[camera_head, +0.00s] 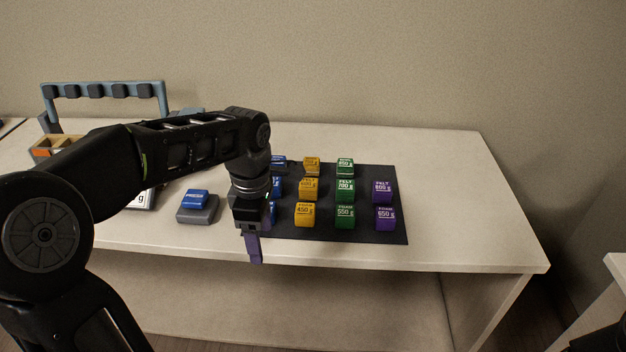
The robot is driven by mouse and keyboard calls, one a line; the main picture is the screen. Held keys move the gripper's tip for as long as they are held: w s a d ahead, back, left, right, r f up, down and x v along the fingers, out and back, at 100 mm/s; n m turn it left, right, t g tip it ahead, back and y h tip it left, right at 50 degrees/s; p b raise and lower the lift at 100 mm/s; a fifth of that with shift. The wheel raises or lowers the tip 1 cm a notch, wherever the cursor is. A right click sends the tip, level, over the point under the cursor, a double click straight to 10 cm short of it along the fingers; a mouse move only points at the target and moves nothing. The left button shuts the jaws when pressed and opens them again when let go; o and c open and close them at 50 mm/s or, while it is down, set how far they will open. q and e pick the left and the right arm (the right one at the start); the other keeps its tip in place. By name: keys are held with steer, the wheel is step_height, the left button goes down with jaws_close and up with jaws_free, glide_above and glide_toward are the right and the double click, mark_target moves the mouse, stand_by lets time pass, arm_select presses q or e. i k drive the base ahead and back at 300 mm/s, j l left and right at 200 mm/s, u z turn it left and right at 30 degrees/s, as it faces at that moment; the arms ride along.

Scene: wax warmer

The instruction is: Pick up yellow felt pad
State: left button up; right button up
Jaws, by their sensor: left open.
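The yellow felt pad (308,189) is a small block labelled FELT in the middle row of the dark mat (375,236). A yellow foam block (305,214) stands in front of it and another yellow block (311,165) stands behind it. My left gripper (254,247) points down over the mat's left front edge, to the left of the yellow blocks and apart from the felt pad. It is open, and I see nothing held in it. My left gripper and wrist partly hide the blue blocks (279,164) in the left column. My right gripper does not show.
Green blocks (345,189) and purple blocks (383,191) stand on the mat to the right of the yellow ones. A blue-topped grey block (196,205) sits left of the mat. A blue-grey rack (104,90) stands at the back left. The table's right end (455,200) is clear.

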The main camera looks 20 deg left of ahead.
mark_target(308, 189)
steer(key=i, duration=0.85)
